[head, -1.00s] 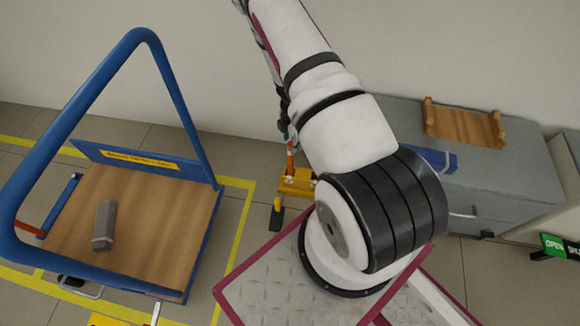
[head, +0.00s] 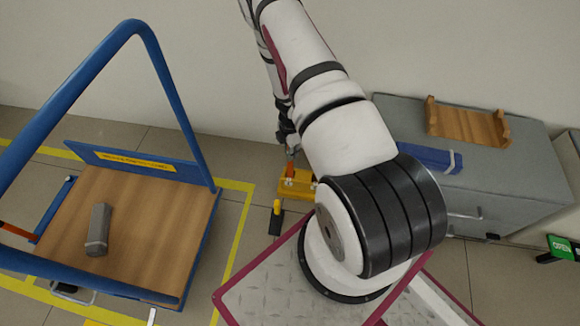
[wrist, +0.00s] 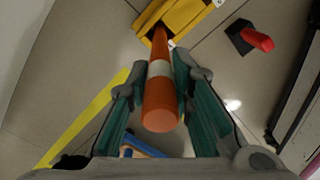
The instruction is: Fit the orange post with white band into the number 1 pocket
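The orange post with white band (wrist: 161,95) stands between my gripper's fingers in the wrist view, its near end free. Its far end meets a dark opening in the yellow block (wrist: 185,15); how deep it sits is hidden. My gripper (wrist: 160,72) has its teal pads close along both sides of the post near the white band and appears shut on it. In the head view the post (head: 289,172) rises from the yellow block (head: 296,187), below my gripper (head: 289,146), partly hidden by my arm. A white tag (wrist: 219,3) on the block is cut off; its number is unreadable.
A blue trolley (head: 205,238) with a wooden deck carries a grey bar (head: 97,230) at left. A grey cabinet (head: 525,175) with a wooden cradle (head: 465,125) stands at right. A black piece with a red part (wrist: 257,39) lies near the block.

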